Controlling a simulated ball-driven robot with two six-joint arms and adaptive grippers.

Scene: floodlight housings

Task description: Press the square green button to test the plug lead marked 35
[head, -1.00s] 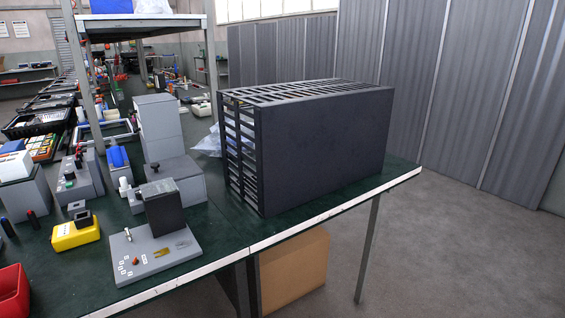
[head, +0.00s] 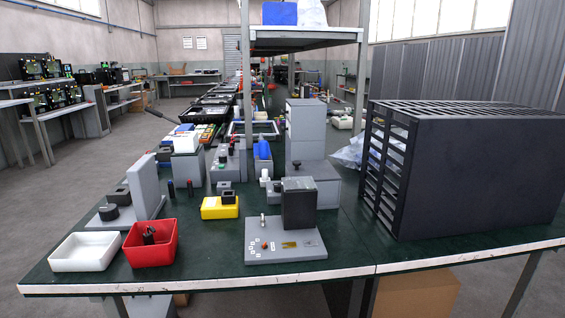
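I cannot make out a square green button or a lead marked 35 at this size. A grey test plate (head: 262,254) with an upright black block (head: 299,205) stands near the table's front edge, in the middle of the head view. The plate carries a small red spot, several small white marks and brass-coloured parts. A yellow box (head: 215,209) with a dark top sits behind it to the left. A grey stand (head: 147,185) with a black round knob (head: 109,213) at its base is further left. Neither of my grippers is in view.
A white tray (head: 85,252) and a red bin (head: 150,257) with dark items sit at the front left. A large black slatted rack (head: 465,185) fills the right. Grey boxes (head: 312,185) stand behind the plate. The green table top (head: 210,270) is clear along the front.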

